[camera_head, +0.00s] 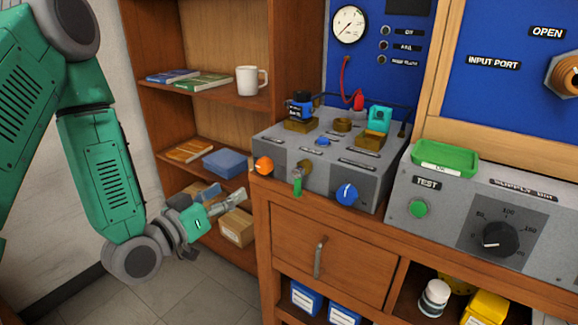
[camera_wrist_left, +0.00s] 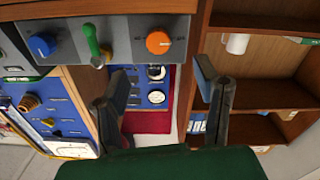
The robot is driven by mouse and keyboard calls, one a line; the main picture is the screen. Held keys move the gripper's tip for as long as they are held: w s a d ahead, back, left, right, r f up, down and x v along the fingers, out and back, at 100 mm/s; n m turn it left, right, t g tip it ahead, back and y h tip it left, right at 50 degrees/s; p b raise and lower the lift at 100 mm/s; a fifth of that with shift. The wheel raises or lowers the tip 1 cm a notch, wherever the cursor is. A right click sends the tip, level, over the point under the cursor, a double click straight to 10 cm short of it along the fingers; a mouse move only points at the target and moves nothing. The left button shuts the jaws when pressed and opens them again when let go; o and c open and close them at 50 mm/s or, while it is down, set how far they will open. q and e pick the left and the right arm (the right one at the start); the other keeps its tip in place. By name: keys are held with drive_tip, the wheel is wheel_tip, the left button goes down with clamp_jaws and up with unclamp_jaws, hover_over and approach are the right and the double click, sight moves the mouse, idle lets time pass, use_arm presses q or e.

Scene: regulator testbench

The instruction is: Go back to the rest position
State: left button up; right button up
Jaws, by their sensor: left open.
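My left gripper (camera_head: 222,201) is open and empty in the head view, in front of the bookshelf and left of the grey testbench box (camera_head: 362,180). In the left wrist view its two fingers (camera_wrist_left: 165,95) stand apart with nothing between them. The box's orange knob (camera_head: 264,165), green-handled valve (camera_head: 298,183) and blue knob (camera_head: 347,194) are to the right of the gripper and apart from it. They also show at the top of the left wrist view. My right gripper is in neither view.
A wooden bookshelf (camera_head: 150,112) with books, a white mug (camera_head: 250,80) and boxes stands behind my left arm. A wooden cabinet (camera_head: 327,246) with a drawer carries the testbench and a grey TEST panel (camera_head: 480,215). The floor (camera_head: 180,298) below my left gripper looks clear.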

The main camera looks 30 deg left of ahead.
use_arm(q)
drive_tip(key=s+d+f+m+g, duration=0.1)
drive_tip(key=s+d+f+g, duration=0.15)
drive_tip(key=f, duration=0.45)
drive_tip(key=s+d+f+g, duration=0.2)
drive_tip(key=s+f+g, duration=0.15)
drive_tip(key=f, duration=0.35)
drive_tip(key=s+d+f+m+g, duration=0.1)
drive_tip(key=s+d+f+g, duration=0.25)
drive_tip(key=f, duration=0.35)
drive_tip(key=s+d+f+g, duration=0.1)
drive_tip(key=s+f+g, duration=0.3)
drive_tip(key=s, duration=0.3)
drive_tip(key=s+d+f+g+y, duration=0.1)
drive_tip(key=s+f+g, duration=0.2)
drive_tip(key=s, duration=0.4)
drive_tip(key=shift+s+f+g, duration=0.25)
drive_tip(key=shift+f+g, duration=0.1)
drive_tip(key=shift+f, duration=0.4)
drive_tip(key=shift+w+d, duration=0.1)
drive_tip(key=shift+w, duration=0.05)
